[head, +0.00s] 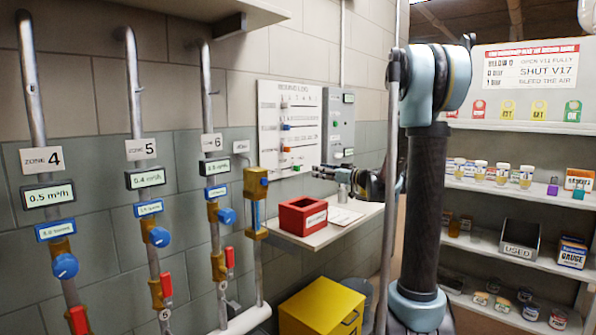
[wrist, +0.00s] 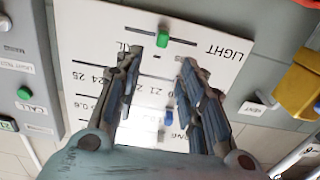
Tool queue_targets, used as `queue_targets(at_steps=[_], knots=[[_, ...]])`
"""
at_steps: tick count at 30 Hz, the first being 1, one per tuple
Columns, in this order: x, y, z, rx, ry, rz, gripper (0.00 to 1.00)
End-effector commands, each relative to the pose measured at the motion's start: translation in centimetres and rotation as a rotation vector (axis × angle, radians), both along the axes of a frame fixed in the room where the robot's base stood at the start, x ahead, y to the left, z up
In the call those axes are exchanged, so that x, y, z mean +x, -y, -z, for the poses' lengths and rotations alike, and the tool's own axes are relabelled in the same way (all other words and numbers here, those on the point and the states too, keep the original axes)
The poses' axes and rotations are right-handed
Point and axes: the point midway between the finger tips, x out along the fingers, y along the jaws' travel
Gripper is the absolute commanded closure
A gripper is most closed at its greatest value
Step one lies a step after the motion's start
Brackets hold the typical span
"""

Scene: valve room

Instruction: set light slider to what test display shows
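The light slider is a green knob (wrist: 163,39) on a slot in the white board (wrist: 225,95), by the word LIGHT, which appears upside down in the wrist view. In the head view the board (head: 268,120) hangs on the wall, with the green knob low on it. My gripper (wrist: 160,58) is open and empty, its fingertips just short of the green knob and spread to either side. In the head view my gripper (head: 316,171) is at the board's lower right. The grey box (head: 341,125) beside the board carries small displays; their readings are too small to tell.
A blue knob (wrist: 169,117) sits on another scale of the board. A red bin (head: 302,216) stands on the shelf (head: 330,232) below. Pipes with valves line the left wall. A yellow cabinet (head: 322,308) stands beneath.

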Motion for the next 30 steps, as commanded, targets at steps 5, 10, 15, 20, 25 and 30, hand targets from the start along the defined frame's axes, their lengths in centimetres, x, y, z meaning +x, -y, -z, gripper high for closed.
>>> queue_targets(at_steps=[5,10,15,20,25,30], knots=[[2.0,-2.7,0.0,0.000,0.000,-0.004,0.63],[3.9,-5.0,0.0,-0.001,-0.001,-0.002,0.63],[5.6,-7.4,0.0,-0.001,-0.001,-0.003,0.63],[7.0,-9.0,0.0,-0.001,-0.001,-0.002,0.63],[7.7,-10.0,0.0,-0.001,-0.001,0.000,0.63],[8.0,-10.2,0.0,-0.001,-0.001,0.001,0.63]])
